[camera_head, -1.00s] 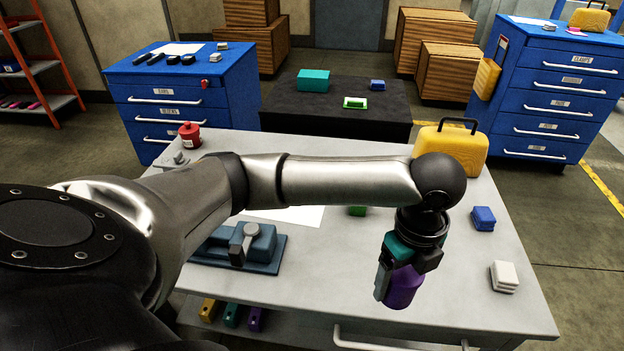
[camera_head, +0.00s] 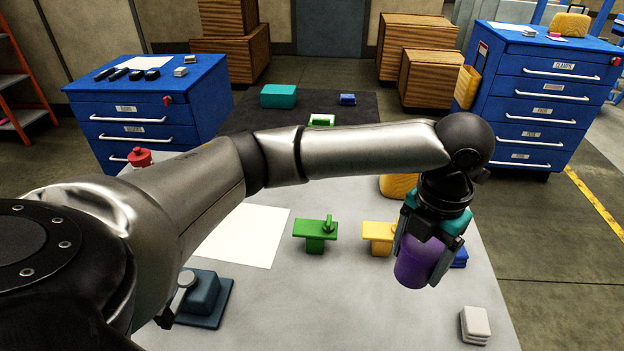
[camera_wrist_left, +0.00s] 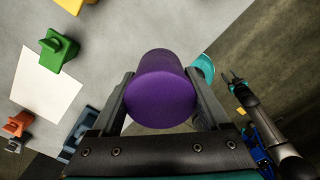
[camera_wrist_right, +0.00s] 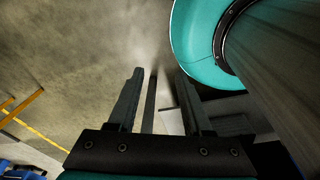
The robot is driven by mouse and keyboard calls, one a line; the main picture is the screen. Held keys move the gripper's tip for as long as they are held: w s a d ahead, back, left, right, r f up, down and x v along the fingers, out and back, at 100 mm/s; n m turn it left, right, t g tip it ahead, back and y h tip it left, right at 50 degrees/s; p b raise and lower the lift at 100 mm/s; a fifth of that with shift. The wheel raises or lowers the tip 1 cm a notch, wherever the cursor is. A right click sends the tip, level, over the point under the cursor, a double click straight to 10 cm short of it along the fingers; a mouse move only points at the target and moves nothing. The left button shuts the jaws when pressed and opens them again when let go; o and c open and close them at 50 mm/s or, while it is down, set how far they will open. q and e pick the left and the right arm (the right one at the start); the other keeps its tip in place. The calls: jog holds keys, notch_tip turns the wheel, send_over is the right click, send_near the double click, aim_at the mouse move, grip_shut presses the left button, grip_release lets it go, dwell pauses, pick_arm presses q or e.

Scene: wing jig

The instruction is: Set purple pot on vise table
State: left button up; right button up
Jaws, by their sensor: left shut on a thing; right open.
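The purple pot (camera_head: 418,262) is between the fingers of my left gripper (camera_head: 424,262), which is shut on it. It hangs over the right part of a light grey table (camera_head: 370,310). The pot also fills the middle of the left wrist view (camera_wrist_left: 160,90), with a finger on each side. A blue-grey vise (camera_head: 203,298) stands at the table's lower left, partly hidden by my left arm. I cannot tell from its look alone whether this table is the vise table. My right gripper (camera_wrist_right: 158,100) is open and empty in the right wrist view, over floor.
A white sheet (camera_head: 243,235), a green clamp-like piece (camera_head: 315,232) and a yellow one (camera_head: 379,235) lie mid-table. White blocks (camera_head: 475,325) sit at the front right.

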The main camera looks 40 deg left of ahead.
pick_arm(q)
jog(key=shift+s+f, duration=0.2)
jog(key=shift+f, duration=0.4)
notch_tip(320, 180, down, 14)
jog(key=b, duration=0.2)
jog(key=shift+r+b, duration=0.15)
jog(key=shift+b, duration=0.25)
notch_tip(320, 180, down, 4)
jog(key=shift+f+b, duration=0.25)
jog(key=shift+b, duration=0.3)
jog(key=shift+f, duration=0.3)
pick_arm(e)
jog(key=shift+g, duration=0.3)
jog(key=s+f, duration=0.1)
jog(key=f, duration=0.1)
jog(key=s+f, duration=0.2)
jog(key=shift+s, duration=0.25)
pick_arm(q)
jog(key=shift+f, duration=0.1)
pick_arm(e)
jog(key=shift+f, duration=0.15)
pick_arm(q)
jog(key=o, duration=1.4)
jog(key=shift+c, duration=0.2)
pick_arm(e)
jog(key=shift+s, duration=0.1)
